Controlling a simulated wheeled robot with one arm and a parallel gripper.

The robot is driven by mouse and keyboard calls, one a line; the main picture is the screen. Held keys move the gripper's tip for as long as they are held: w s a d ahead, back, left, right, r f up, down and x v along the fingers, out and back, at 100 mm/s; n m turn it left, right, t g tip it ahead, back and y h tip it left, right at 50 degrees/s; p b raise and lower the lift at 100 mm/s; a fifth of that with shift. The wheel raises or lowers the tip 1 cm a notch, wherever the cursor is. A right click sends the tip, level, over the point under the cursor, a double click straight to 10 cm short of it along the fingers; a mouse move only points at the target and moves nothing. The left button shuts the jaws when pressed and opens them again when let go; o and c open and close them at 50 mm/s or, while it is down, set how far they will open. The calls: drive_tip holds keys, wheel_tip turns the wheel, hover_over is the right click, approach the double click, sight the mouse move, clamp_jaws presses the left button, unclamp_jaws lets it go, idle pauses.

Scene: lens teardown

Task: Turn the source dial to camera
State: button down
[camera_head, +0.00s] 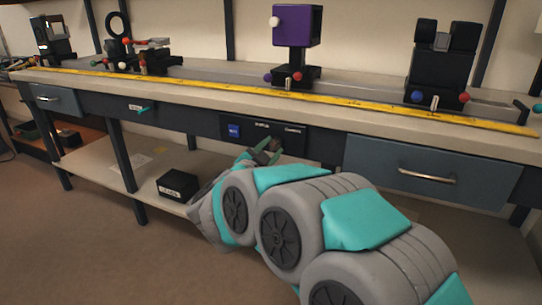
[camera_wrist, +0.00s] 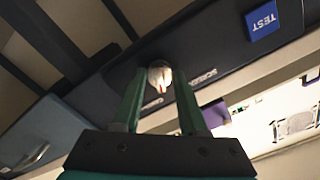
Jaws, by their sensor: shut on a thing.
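The source dial (camera_wrist: 159,76) is a small pale knob with a reddish mark on the dark control panel (camera_wrist: 225,52). In the wrist view it sits between the two green fingertips of my gripper (camera_wrist: 157,80), which is shut on it. The mark points toward my palm; I cannot tell which setting it selects. Small white labels show on the panel, one on the right (camera_head: 293,130) seeming to read camera.
A blue TEST button or tag (camera_head: 233,131) is on the panel's left, also in the wrist view (camera_wrist: 263,20). A drawer (camera_head: 430,170) flanks the panel. Above are a yellow ruler (camera_head: 350,104) and a purple box on a stand (camera_head: 297,26). A black box (camera_head: 178,185) is on the lower shelf.

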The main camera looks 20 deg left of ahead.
drive_tip(key=shift+m+b, duration=0.35)
drive_tip(key=shift+m, duration=0.25)
drive_tip(key=shift+c, duration=2.2)
unclamp_jaws()
drive_tip(key=s, duration=0.7)
drive_tip(key=shift+s+a, duration=0.3)
drive_tip(key=shift+s, duration=0.1)
